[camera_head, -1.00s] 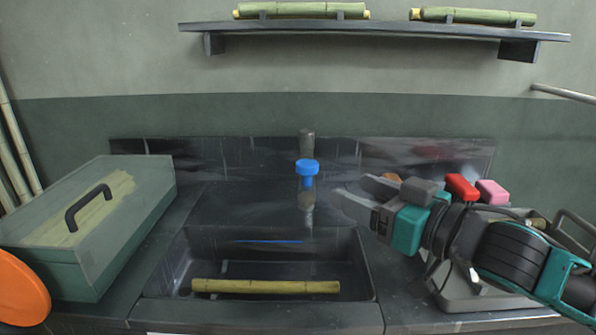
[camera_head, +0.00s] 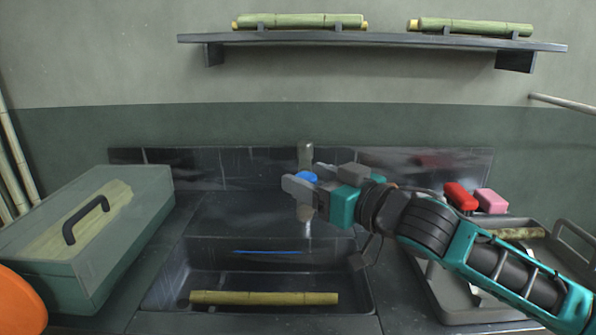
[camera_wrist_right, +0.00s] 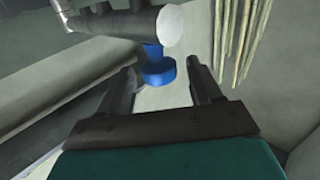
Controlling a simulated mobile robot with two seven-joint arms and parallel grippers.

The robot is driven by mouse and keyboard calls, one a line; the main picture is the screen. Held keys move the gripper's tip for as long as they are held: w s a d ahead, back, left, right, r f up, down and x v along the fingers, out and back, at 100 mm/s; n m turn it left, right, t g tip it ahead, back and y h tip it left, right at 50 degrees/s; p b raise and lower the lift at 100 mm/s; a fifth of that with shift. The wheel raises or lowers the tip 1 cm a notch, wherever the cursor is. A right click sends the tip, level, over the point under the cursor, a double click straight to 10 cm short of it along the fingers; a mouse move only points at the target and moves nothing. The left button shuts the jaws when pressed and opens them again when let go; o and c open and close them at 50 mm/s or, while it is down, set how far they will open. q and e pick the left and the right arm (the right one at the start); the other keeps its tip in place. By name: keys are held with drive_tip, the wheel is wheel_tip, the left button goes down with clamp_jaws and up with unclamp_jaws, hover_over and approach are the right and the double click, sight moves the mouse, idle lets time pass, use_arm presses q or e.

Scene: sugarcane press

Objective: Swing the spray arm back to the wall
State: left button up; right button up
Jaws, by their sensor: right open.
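The spray arm (camera_head: 305,152) is a grey pipe above the sink, seen nearly end-on in the head view. Its blue nozzle (camera_head: 307,177) hangs below and is partly hidden by my right gripper (camera_head: 304,183). In the right wrist view the spray arm (camera_wrist_right: 135,22) shows as a grey pipe with a pale round end, and the blue nozzle (camera_wrist_right: 158,72) points down from it. The open fingers of my right gripper (camera_wrist_right: 162,80) stand on either side of the nozzle in that picture. I cannot tell whether they touch it. My left gripper is not in view.
The dark sink (camera_head: 160,290) holds a cane piece (camera_head: 265,298). A green box (camera_head: 90,290) with a black handle stands left, near an orange rounded thing (camera_head: 18,305). A grey tray (camera_head: 445,305) lies right. Red (camera_head: 460,196) and pink (camera_head: 491,201) blocks are behind it. A shelf (camera_head: 380,37) holds canes.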

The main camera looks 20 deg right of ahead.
sight(298, 176)
drive_tip(key=shift+x, duration=1.7)
clamp_jaws()
